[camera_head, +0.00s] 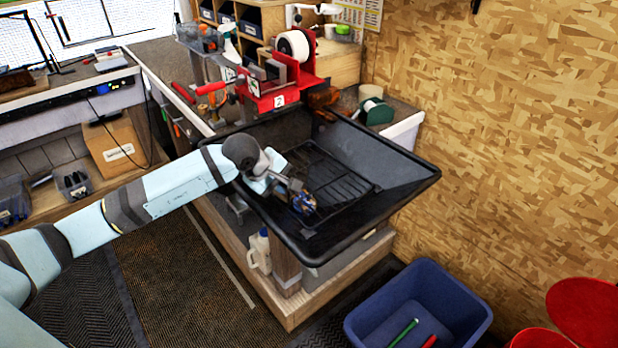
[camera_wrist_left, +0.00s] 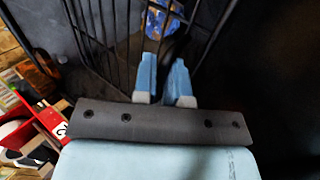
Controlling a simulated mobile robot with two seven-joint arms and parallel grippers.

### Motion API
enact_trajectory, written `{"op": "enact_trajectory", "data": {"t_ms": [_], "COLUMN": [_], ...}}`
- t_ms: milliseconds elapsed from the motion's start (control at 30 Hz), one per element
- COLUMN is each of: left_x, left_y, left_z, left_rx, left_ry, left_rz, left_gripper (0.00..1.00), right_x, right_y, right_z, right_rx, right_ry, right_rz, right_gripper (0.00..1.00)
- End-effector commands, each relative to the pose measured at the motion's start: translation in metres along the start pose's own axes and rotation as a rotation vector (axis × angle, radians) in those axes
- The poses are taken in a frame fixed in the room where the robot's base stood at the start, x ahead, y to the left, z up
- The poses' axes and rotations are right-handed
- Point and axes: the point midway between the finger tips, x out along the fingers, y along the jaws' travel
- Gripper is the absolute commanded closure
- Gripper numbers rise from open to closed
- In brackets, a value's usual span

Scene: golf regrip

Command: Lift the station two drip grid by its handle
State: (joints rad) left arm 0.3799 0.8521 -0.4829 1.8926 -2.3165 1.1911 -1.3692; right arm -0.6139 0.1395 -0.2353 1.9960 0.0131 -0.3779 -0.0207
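The drip grid (camera_head: 342,186) is a black barred panel lying in a large black tray (camera_head: 405,172) below the red vise marked 2. Its bars (camera_wrist_left: 100,32) also show in the left wrist view. My left gripper (camera_head: 292,184) is down inside the tray, over the left part of the grid. In the left wrist view its two light blue fingers (camera_wrist_left: 163,72) point at the grid with a narrow gap between them. A dark curved piece shows at the fingertips; I cannot tell whether it is the handle or whether the fingers grip it. My right gripper is not in view.
A blue and orange object (camera_head: 304,203) sits by the gripper in the tray; it also shows in the left wrist view (camera_wrist_left: 163,18). The red vise (camera_head: 268,92) stands behind the tray. A blue bin (camera_head: 418,305) and red round tops (camera_head: 582,312) stand in front right.

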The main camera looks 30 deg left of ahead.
Motion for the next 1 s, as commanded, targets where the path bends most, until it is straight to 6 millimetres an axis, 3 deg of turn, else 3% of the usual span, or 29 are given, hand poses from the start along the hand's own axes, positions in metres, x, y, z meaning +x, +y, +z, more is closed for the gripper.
{"op": "enact_trajectory", "data": {"t_ms": [567,767,1000], "left_x": [-0.009,-0.038,-0.097], "left_y": [0.007,0.026,0.065], "left_z": [0.000,-0.001,-0.001], "left_rx": [0.001,0.003,0.003], "left_ry": [0.000,0.003,0.004], "left_rz": [0.002,0.007,0.008], "left_gripper": [1.00,1.00,1.00], "right_x": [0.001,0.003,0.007], "right_y": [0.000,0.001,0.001], "right_z": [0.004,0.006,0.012], "right_rx": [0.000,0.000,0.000], "right_ry": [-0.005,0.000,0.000], "right_rz": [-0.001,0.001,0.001], "right_gripper": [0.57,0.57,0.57]}}
